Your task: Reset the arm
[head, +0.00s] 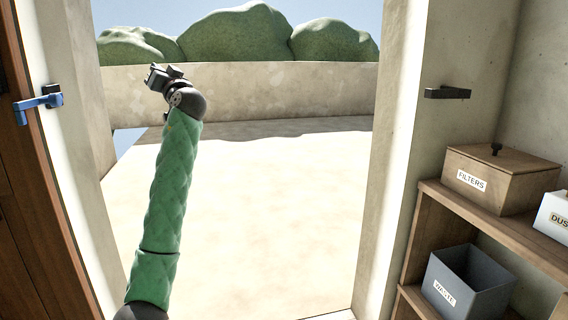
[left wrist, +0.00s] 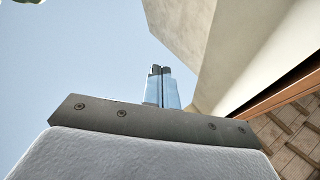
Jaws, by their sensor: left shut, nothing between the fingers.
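My left arm, in a green quilted sleeve, reaches up and forward through the open doorway in the head view. My left gripper (head: 158,73) is at its end, raised in front of the low pale wall outside. In the left wrist view the two fingers (left wrist: 159,73) are together with nothing between them, against the sky. The gripper is apart from the things around it. My right gripper is in neither view.
A blue door handle (head: 38,103) is on the brown door at left. A black bracket (head: 447,93) is on the right wall. Wooden shelves (head: 490,232) hold a FILTERS box (head: 505,184) and a grey WASTE bin (head: 480,300). The paving outside is clear.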

